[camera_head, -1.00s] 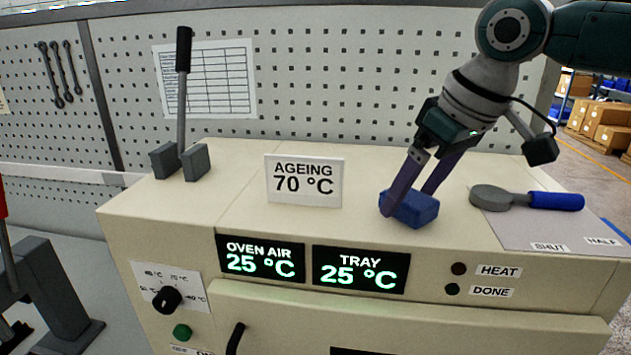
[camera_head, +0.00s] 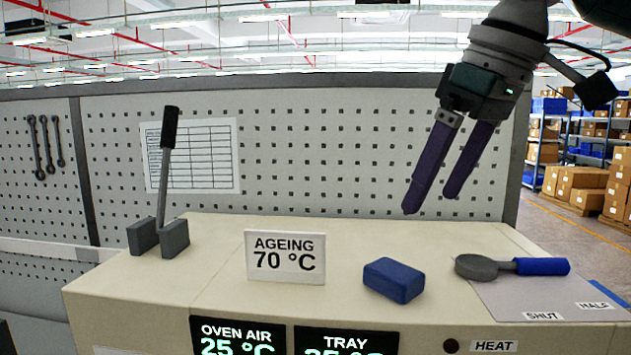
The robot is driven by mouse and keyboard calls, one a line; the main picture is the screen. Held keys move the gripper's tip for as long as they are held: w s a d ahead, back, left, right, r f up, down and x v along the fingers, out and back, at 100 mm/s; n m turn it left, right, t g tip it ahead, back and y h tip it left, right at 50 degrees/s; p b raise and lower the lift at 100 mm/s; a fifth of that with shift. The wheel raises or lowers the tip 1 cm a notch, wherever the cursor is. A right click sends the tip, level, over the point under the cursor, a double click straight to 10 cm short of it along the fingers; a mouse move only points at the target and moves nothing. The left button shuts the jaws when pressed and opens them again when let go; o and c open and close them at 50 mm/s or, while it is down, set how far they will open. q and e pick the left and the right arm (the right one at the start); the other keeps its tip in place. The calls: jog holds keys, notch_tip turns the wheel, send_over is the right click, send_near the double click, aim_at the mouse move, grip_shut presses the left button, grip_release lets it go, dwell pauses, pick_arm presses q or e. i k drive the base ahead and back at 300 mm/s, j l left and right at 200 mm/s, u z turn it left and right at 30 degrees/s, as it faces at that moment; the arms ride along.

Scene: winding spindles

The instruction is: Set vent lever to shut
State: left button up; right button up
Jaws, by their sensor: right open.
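The vent lever has a grey round hub and a blue handle (camera_head: 540,267) that points right. It lies over a pale plate (camera_head: 500,296) on the right of the oven top. The plate's front edge carries a SHUT label (camera_head: 543,316) and a HALF label (camera_head: 594,305); any further label is out of view. My right gripper (camera_head: 431,203) is open and empty, fingers pointing down, in the air above and left of the lever. My left gripper is not in view.
A blue block (camera_head: 394,280) lies on the oven top left of the lever. An AGEING 70 °C sign (camera_head: 285,257) stands further left. An upright black-handled lever (camera_head: 165,165) stands between grey blocks at the left. A pegboard (camera_head: 330,150) closes off the back.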

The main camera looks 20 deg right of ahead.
aim_at(475, 267)
jog(key=z, duration=1.7)
